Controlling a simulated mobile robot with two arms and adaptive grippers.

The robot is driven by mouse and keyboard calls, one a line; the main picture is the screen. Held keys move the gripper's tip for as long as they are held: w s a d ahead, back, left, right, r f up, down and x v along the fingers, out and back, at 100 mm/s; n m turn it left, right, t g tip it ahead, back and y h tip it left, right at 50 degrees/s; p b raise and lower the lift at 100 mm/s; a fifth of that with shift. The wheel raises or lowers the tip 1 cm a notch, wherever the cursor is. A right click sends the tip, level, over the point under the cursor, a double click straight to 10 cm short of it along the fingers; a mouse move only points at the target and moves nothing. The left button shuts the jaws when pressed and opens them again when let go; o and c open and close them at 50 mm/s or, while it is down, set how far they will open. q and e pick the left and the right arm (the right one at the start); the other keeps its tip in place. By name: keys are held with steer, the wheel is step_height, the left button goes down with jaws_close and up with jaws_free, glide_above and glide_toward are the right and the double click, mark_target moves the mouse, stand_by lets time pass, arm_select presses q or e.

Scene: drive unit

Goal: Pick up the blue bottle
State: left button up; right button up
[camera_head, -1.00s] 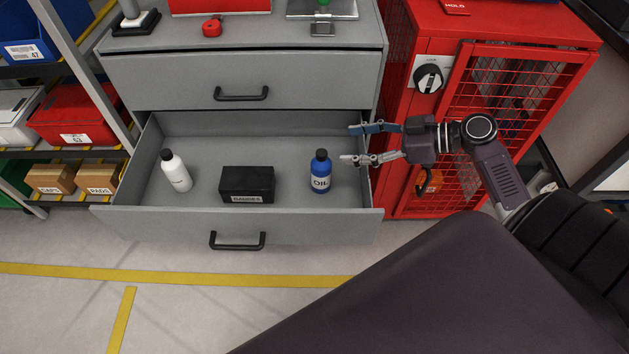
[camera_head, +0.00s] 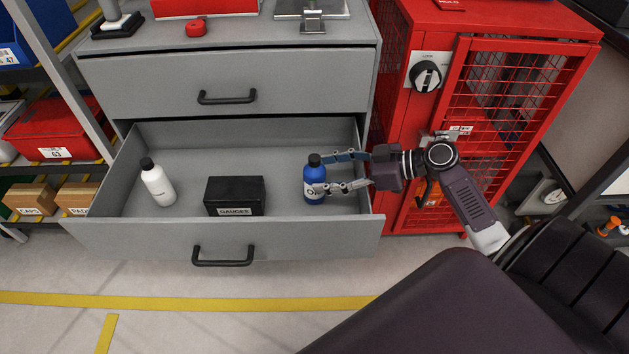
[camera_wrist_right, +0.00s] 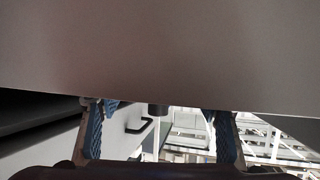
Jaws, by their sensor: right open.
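The blue bottle (camera_head: 311,174) with a dark cap and a white label stands upright in the open lower drawer, near its right end. My right gripper (camera_head: 322,174) reaches in from the right with its jaws open. One fingertip is at the bottle's far side and the other overlaps its front, covering part of the label. I cannot tell whether either finger touches it. In the wrist view the two blue-padded fingers are spread apart, and the bottle is not clearly seen there. My left gripper is not in view.
The open drawer (camera_head: 150,237) also holds a white bottle (camera_head: 159,185) at the left and a black GAUGES box (camera_head: 235,195) in the middle. The closed drawer (camera_head: 226,77) is above. A red mesh cabinet (camera_head: 402,120) stands close on the right.

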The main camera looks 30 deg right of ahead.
steer(key=shift+x, duration=1.2)
steer(key=c, duration=1.5)
